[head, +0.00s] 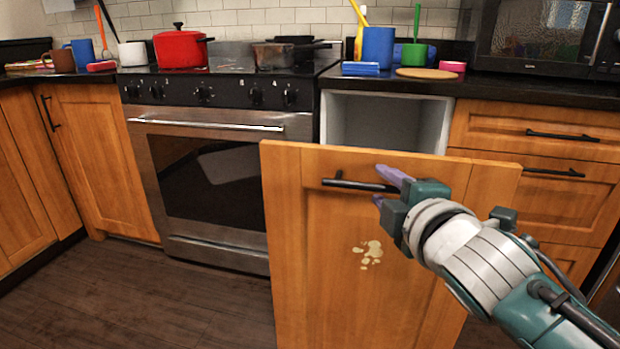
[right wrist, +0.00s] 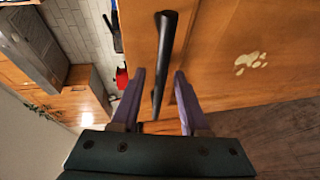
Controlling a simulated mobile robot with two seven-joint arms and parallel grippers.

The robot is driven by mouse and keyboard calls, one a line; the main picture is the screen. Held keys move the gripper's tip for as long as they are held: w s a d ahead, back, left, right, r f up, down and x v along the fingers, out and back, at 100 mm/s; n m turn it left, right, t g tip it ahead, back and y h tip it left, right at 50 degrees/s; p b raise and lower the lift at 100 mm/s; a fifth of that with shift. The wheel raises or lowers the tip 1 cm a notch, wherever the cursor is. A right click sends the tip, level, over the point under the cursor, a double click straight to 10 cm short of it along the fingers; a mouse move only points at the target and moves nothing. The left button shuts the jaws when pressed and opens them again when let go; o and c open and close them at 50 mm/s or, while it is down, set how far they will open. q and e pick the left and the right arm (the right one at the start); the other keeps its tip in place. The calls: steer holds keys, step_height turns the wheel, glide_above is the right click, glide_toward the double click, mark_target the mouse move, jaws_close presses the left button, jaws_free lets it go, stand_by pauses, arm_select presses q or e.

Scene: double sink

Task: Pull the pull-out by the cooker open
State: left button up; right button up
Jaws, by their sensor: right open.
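The pull-out by the cooker has a wooden front (head: 310,240) that stands well forward of the cabinets. Its pale open cavity (head: 385,122) shows behind the front. A dark bar handle (head: 350,184) runs across the front near its top, and a cream paw-like mark sits below it. My right gripper (head: 386,186) is at the right end of the handle. In the right wrist view the handle (right wrist: 164,60) lies between the two open purple fingers (right wrist: 158,98), with a gap to each. My left gripper is not in view.
The cooker (head: 215,165) stands left of the pull-out, with a red pot (head: 180,49) on top. Drawers (head: 540,135) are to the right. A microwave (head: 545,40) and blue utensil cup (head: 378,48) stand on the counter. The floor (head: 150,300) at left is clear.

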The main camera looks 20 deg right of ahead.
steer(key=p+v, duration=0.2)
steer(key=v, duration=0.8)
steer(key=shift+p, duration=0.35)
steer(key=shift+d+r, duration=0.1)
steer(key=shift+r, duration=0.05)
